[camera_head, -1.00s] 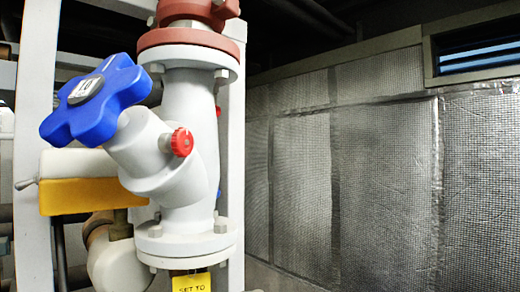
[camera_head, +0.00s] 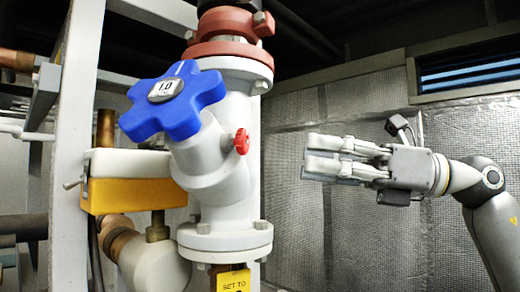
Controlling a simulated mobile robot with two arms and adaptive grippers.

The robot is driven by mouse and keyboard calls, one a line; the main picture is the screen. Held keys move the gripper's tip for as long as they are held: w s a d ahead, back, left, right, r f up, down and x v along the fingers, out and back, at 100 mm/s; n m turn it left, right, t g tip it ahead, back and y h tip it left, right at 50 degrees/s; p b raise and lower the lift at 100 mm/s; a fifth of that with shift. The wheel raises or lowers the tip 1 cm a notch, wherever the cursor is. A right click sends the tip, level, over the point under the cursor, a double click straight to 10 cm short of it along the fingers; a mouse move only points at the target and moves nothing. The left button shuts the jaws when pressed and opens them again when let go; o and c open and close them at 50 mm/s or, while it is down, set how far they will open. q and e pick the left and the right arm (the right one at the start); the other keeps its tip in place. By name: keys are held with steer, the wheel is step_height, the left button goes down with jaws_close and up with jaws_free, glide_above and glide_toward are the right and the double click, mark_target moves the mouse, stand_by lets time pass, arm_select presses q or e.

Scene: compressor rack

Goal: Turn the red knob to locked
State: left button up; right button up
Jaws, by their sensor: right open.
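The small red knob (camera_head: 241,141) sticks out from the right side of the grey valve body (camera_head: 215,165), just right of the big blue star-shaped handwheel (camera_head: 174,100) marked 1.0. My right gripper (camera_head: 312,157) is to the right of the red knob, at nearly the same height in the picture. It points left toward the valve and is open and empty, with a visible gap between it and the knob. I cannot make out any lock marking on the knob. My left gripper is not in view.
A yellow and white box (camera_head: 134,182) with a small lever sits left of the valve. A yellow tag (camera_head: 233,281) reading "SET TO" hangs below it. A white upright post (camera_head: 75,150) stands at left. Foil-covered wall panels (camera_head: 290,220) are behind my right arm.

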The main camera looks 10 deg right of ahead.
mark_target(247, 143)
steer(key=s+r+n+t+h, duration=0.2)
steer(key=s+h, duration=0.1)
steer(key=s, duration=0.4)
steer(key=p+x, duration=0.1)
steer(key=x, duration=0.2)
steer(key=p+x, duration=0.1)
steer(key=x, duration=0.2)
steer(key=p+x, duration=0.1)
steer(key=x, duration=0.2)
steer(key=shift+r, duration=0.3)
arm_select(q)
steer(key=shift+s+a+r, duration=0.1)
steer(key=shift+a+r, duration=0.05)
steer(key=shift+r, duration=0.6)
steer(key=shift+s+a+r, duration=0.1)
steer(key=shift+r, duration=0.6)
arm_select(e)
steer(key=shift+w+a+f, duration=0.15)
steer(key=shift+w+a, duration=0.1)
steer(key=shift+a, duration=0.35)
steer(key=c, duration=1)
